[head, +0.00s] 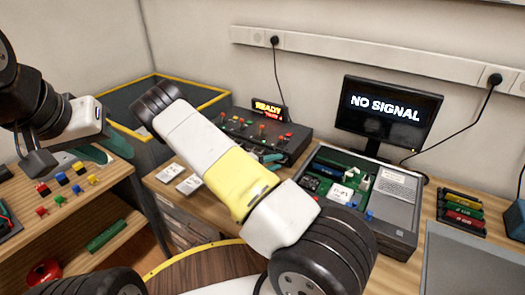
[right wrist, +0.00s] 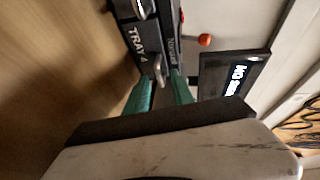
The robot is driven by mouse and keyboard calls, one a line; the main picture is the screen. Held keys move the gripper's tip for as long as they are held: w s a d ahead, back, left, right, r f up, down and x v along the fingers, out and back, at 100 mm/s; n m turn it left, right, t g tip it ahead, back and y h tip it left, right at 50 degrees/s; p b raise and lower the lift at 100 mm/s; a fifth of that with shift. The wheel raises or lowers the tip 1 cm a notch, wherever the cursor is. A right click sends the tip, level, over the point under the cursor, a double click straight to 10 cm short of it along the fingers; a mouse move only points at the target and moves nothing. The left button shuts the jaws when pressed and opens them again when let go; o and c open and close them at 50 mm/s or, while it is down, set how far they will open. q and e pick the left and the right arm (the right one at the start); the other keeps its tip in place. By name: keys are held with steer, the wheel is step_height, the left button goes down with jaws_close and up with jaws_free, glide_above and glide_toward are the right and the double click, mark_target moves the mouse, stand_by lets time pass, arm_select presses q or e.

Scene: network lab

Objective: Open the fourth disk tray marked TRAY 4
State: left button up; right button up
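The disk unit (head: 240,128) is a black box with red and green knobs on top, on the desk behind my right arm. In the right wrist view its dark front (right wrist: 138,42) bears the label TRAY 4, turned sideways. A metal handle (right wrist: 160,70) sticks out near the label. My right gripper (right wrist: 162,78) has its teal fingers apart, one on each side of the handle; firm contact is not clear. My left gripper (head: 106,150) is open and empty above the left table.
A lit READY sign (head: 267,108) stands behind the unit. A NO SIGNAL monitor (head: 388,112) and an open chassis (head: 400,190) are to the right. Colored blocks (head: 65,180) lie on the left table. White cards (head: 188,184) lie in front of the unit. My right arm hides part of the desk.

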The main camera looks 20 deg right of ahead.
jaws_close()
stand_by(1.4)
